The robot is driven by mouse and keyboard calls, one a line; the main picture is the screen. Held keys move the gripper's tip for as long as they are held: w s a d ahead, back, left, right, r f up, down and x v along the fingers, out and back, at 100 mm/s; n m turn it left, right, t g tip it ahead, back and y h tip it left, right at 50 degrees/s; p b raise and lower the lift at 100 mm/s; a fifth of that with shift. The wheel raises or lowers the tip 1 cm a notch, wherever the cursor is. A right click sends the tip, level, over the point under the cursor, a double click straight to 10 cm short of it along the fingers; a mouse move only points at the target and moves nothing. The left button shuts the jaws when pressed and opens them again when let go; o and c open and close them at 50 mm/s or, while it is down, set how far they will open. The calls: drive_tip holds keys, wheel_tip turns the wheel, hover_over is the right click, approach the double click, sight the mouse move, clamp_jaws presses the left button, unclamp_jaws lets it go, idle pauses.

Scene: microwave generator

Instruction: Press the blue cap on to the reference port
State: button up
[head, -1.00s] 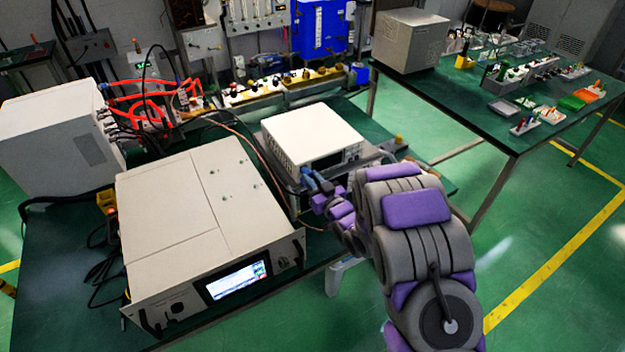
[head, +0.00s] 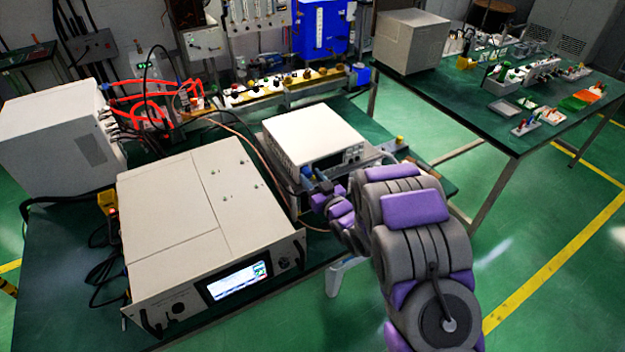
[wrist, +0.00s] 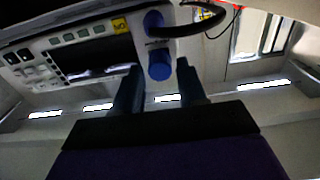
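In the wrist view, a blue cap (wrist: 159,65) sits low on the front panel of a white instrument (wrist: 95,45). A second blue piece (wrist: 153,22) is above it, with a thick black cable curving off to the right. My gripper (wrist: 160,74) is open, its two dark fingers on either side of the lower blue cap with small gaps showing. I cannot tell whether the cap is fully seated, and the port behind it is hidden. In the head view, my gripper (head: 310,182) is at the front of the small white instrument (head: 312,133), and the cap cannot be made out clearly.
A larger instrument with a lit screen (head: 238,280) stands left of my arm. A white box (head: 55,140) with red cables is at the far left. A second green table (head: 470,110) with small parts is at the right. The green floor at right is clear.

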drive_tip(key=shift+o, duration=0.7)
drive_tip(key=p+v, duration=0.8)
drive_tip(key=v, duration=0.9)
drive_tip(key=shift+p, duration=0.3)
drive_tip(key=shift+s+d, duration=0.1)
drive_tip(key=shift+d, duration=0.05)
